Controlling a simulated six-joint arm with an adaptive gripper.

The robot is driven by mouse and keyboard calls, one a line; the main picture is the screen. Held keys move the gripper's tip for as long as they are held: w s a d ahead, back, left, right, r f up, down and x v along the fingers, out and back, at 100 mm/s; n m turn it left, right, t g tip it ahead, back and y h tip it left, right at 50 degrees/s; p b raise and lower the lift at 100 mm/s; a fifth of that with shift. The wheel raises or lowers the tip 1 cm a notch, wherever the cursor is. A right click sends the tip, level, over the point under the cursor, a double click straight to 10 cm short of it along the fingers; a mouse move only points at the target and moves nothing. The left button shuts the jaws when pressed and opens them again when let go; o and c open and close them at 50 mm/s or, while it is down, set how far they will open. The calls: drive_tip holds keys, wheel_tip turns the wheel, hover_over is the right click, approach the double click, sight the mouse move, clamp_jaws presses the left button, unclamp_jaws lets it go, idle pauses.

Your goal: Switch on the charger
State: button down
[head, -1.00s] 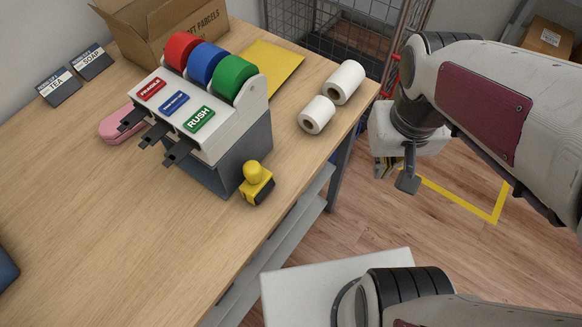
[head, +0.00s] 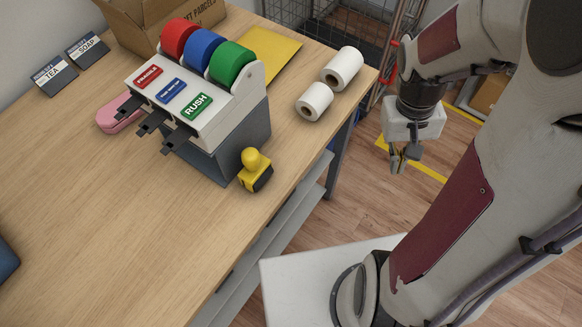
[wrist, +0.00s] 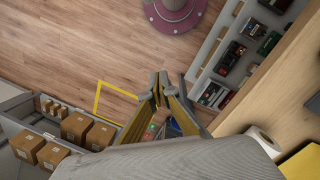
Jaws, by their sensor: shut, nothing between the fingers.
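My gripper (head: 398,164) hangs beyond the right edge of the counter, above the floor in the head view. Its fingers point down and are shut with nothing between them. In the wrist view its two fingers (wrist: 158,92) meet near the middle. I cannot make out a charger for sure in either view. A low shelf (wrist: 212,48) in the wrist view carries several small dark devices (wrist: 231,58) with red and green parts. They are too small to tell which is a charger, and my gripper is apart from them.
The counter (head: 90,220) holds a tape dispenser (head: 240,125) with red, blue and green rolls, a yellow stamp (head: 254,170), two white rolls (head: 314,101), a yellow envelope (head: 270,50) and an open carton (head: 150,22). Brown boxes (wrist: 76,126) stand in a container at left in the wrist view.

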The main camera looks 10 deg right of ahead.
drive_tip(key=w+d+f+n+g, duration=0.1)
drive_tip(key=d+f, duration=0.4)
drive_tip(key=f, duration=0.5)
wheel_tip(320, 180, down, 26)
drive_tip(key=s+a+n+t+y, duration=0.1)
drive_tip(key=n+t+y, duration=0.15)
drive_tip(key=n, duration=0.25)
drive_tip(key=w+a+f+n+t+y, duration=0.1)
drive_tip(key=a+f+t+y, duration=0.1)
drive_tip(key=a+f, duration=0.3)
drive_tip(key=w+a+f+n+t+y, duration=0.1)
drive_tip(key=a+f+y, duration=0.2)
drive_tip(key=a, duration=0.4)
drive_tip(key=w+a+r+n+t+y, duration=0.3)
drive_tip(key=w+r+t, duration=0.3)
drive_tip(key=w+r, duration=0.2)
drive_tip(key=shift+w+a+r, duration=0.35)
drive_tip(key=shift+a+r, duration=0.4)
drive_tip(key=shift+r, duration=0.2)
drive_tip(key=shift+w+a+t, duration=0.1)
drive_tip(key=shift+t, duration=0.15)
